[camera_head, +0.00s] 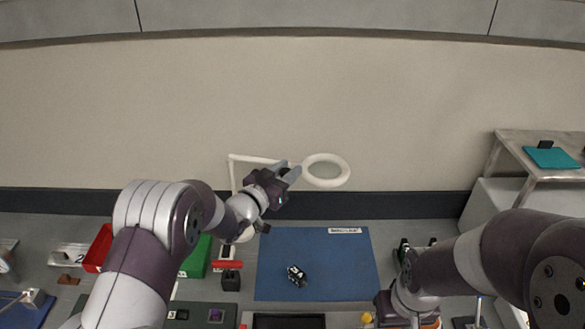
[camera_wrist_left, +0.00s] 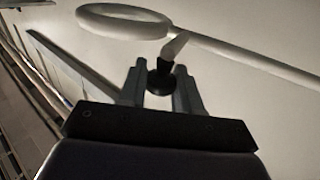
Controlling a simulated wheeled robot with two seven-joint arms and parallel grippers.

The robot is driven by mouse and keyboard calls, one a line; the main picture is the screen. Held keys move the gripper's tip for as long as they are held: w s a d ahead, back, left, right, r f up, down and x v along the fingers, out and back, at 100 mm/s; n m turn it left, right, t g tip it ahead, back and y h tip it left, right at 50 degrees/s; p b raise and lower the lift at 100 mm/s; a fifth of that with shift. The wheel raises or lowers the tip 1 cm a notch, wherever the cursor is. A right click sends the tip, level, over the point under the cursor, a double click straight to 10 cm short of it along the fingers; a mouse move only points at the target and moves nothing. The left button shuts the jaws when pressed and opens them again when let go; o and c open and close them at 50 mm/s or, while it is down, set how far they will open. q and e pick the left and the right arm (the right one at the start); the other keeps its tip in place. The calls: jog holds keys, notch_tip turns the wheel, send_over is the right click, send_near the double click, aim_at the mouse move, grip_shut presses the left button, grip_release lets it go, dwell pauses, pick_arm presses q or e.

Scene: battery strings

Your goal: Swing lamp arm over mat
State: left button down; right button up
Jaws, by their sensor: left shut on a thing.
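The white magnifier lamp has a ring head (camera_head: 326,170) and a thin jointed lamp arm (camera_head: 250,159), seen against the wall behind the bench. My left gripper (camera_head: 288,172) is at the arm just left of the ring. In the left wrist view the gripper (camera_wrist_left: 160,82) is shut on a small handle (camera_wrist_left: 172,47) with a dark base, beside the lamp arm (camera_wrist_left: 245,55) and ring (camera_wrist_left: 123,21). The blue mat (camera_head: 345,277) lies on the bench, below the ring in the picture. My right gripper (camera_head: 392,308) is low at the right, its fingers not clear.
A small black-and-white part (camera_head: 297,275) lies on the mat. Green (camera_head: 196,258) and red (camera_head: 99,248) bins stand to the left, with small dark items nearby. A metal stand with a teal pad (camera_head: 551,158) is at the far right. Most of the mat is clear.

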pick_arm(q)
jog(key=s+a+m+g+h, duration=0.6)
jog(key=a+g, duration=0.1)
jog(key=a, duration=0.1)
jog(key=shift+s+r+m+g, duration=0.2)
jog(key=shift+s+m+g, duration=0.1)
jog(key=shift+s+g, duration=0.1)
jog(key=shift+a, duration=0.15)
jog(key=c, duration=0.9)
grip_release()
jog(key=shift+o, duration=0.2)
jog(key=b+v, duration=0.4)
jog(key=v, duration=0.8)
jog(key=shift+a+b, duration=0.35)
jog(key=shift+b, duration=0.05)
